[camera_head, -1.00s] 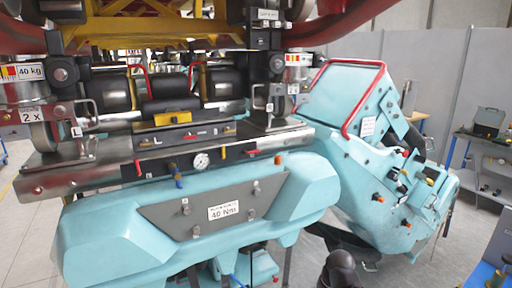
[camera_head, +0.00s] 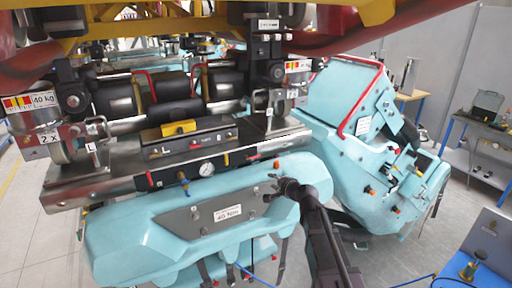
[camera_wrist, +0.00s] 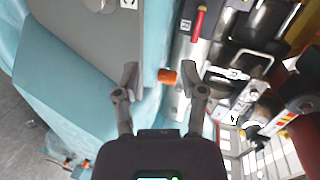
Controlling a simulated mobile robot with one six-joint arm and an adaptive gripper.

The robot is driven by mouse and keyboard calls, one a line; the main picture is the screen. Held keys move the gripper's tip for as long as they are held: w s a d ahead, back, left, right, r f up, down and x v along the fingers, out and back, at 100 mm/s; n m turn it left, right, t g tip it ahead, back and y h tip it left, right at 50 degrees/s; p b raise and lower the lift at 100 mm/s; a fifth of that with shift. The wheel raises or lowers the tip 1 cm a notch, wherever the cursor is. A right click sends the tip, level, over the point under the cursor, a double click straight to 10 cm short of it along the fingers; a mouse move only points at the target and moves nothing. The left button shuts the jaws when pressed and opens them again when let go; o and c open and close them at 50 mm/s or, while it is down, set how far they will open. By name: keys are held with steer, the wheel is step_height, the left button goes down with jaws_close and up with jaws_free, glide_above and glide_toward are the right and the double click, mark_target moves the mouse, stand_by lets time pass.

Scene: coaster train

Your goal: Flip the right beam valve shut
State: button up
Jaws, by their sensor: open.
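The teal beam (camera_head: 120,238) carries a dark strip with a pressure gauge (camera_head: 207,169) and small coloured valve handles. An orange knob (camera_head: 276,164) sits at the strip's right end; in the wrist view the orange knob (camera_wrist: 167,76) shows between the fingertips, not clamped. A slim red handle (camera_wrist: 198,22) lies along the strip beyond it in the wrist view. I cannot tell surely which piece is the right beam valve, or its position. My gripper (camera_head: 279,188) is in front of the beam's right part, below the orange knob. It is open and empty in the wrist view (camera_wrist: 160,74).
A teal seat unit with a red bar (camera_head: 362,98) stands close on the right. Yellow and red framework (camera_head: 160,28) hangs above the beam. A blue-topped bench (camera_head: 480,262) is at lower right. Grey floor shows at left.

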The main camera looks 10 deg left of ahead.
mark_target(256, 157)
steer(key=w+r, duration=0.1)
steer(key=r+m+t+p, duration=0.1)
steer(key=r, duration=0.1)
steer(key=w+r+m, duration=0.1)
steer(key=shift+w+a+r, duration=0.3)
steer(key=shift+a, duration=0.05)
steer(key=b+x, duration=0.2)
steer(key=x, duration=1.1)
steer(key=shift+w+a, duration=0.1)
steer(key=shift+w, duration=0.35)
jaws_close()
